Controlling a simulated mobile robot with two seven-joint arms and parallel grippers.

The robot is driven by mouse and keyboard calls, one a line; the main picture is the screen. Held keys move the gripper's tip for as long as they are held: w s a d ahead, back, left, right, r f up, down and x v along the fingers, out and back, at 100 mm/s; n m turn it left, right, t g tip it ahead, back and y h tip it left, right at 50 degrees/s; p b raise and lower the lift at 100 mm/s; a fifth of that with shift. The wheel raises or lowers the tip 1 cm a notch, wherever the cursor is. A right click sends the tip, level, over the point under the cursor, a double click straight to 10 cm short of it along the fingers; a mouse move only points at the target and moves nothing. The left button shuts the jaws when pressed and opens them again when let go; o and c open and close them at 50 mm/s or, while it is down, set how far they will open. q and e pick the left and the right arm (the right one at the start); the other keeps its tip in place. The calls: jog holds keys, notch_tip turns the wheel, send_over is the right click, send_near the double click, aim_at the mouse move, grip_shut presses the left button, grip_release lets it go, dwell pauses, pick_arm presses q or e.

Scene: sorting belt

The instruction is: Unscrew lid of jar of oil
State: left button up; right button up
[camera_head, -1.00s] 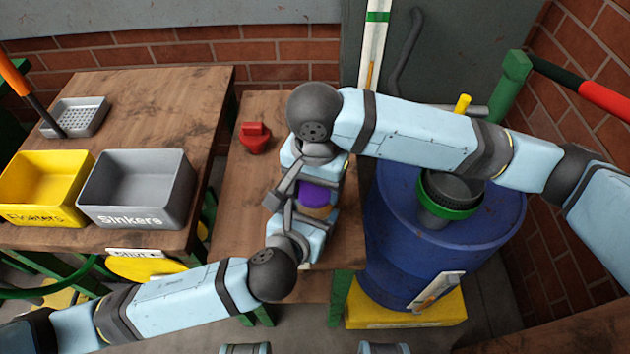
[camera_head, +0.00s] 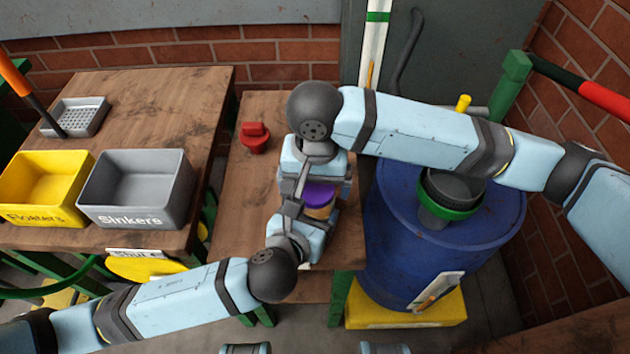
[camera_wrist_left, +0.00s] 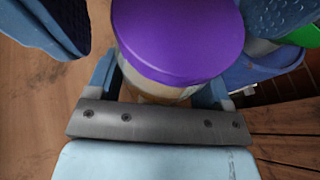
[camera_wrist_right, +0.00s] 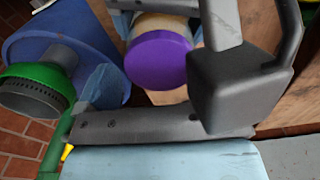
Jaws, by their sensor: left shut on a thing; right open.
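The jar has a purple lid (camera_head: 320,194) on top of a tan body (camera_head: 320,212), above the wooden table between my two grippers. My left gripper (camera_head: 312,220) is shut on the jar body. In the left wrist view the lid (camera_wrist_left: 185,40) sits on the body (camera_wrist_left: 150,92), which shows between the left fingers. My right gripper (camera_head: 320,178) is open, with its fingers on either side of the lid and apart from it in the left wrist view. The right wrist view shows the lid (camera_wrist_right: 158,60) face on; a grey arm part hides some of that view.
A red object (camera_head: 254,138) stands on the middle table (camera_head: 238,215). Yellow (camera_head: 42,190) and grey (camera_head: 137,190) bins stand on the left table. A blue barrel (camera_head: 400,265) with a green-rimmed funnel (camera_head: 448,195) is close on the right, beneath my right arm.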

jog(key=shift+o, duration=0.2)
notch_tip(320, 180, up, 4)
jog(key=shift+r, duration=0.25)
notch_tip(320, 180, up, 3)
jog(key=m, duration=0.3)
jog(key=shift+f, duration=3.85)
jog(key=c, duration=1)
jog(key=shift+c, duration=0.2)
jog(key=n, duration=0.3)
jog(key=o, duration=1)
